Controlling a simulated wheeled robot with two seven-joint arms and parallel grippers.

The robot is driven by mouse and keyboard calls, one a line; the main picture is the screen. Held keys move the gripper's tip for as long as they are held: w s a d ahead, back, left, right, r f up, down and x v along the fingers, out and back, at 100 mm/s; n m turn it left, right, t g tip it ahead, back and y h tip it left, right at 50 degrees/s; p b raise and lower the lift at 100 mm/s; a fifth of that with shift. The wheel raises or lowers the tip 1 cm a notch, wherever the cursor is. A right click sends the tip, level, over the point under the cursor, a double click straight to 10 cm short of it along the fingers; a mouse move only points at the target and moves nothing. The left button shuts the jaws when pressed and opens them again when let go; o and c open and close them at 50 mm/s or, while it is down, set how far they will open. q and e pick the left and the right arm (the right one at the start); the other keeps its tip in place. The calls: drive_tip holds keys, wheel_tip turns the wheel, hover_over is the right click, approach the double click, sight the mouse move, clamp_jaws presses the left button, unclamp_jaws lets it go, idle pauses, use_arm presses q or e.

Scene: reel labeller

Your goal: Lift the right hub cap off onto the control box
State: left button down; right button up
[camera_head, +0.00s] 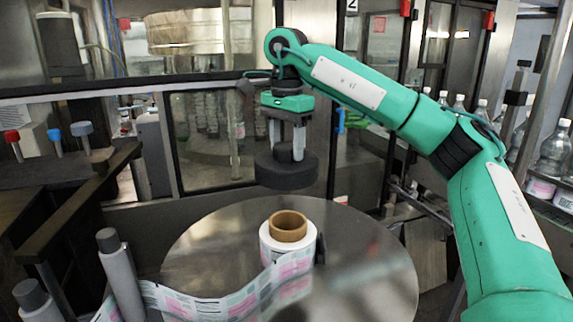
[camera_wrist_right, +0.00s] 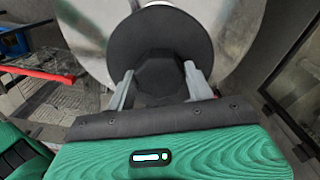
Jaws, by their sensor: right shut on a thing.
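My right gripper (camera_head: 286,150) points down and is shut on the dark round hub cap (camera_head: 287,174). It holds the cap in the air above the round metal table (camera_head: 370,250), over the label reel. In the right wrist view the two grey fingers (camera_wrist_right: 160,88) stand either side of the cap's central knob, and the cap's wide disc (camera_wrist_right: 160,32) shows beyond them. The label reel (camera_head: 290,243) stands on the table with its brown core open at the top. My left gripper is not in view. I cannot make out the control box for certain.
A printed label strip (camera_head: 215,303) runs from the reel to grey rollers (camera_head: 120,270) at the left. Red, blue and grey knobs (camera_head: 82,130) stand at the far left. Glass-panelled machinery is behind, and bottles (camera_head: 553,145) stand at the right.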

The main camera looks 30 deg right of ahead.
sight(286, 145)
wheel_tip(286, 145, up, 4)
drive_tip(key=shift+r, duration=0.25)
drive_tip(key=shift+r+p, duration=0.5)
wheel_tip(286, 145, up, 7)
drive_tip(key=p, duration=0.8)
drive_tip(key=shift+f, duration=0.15)
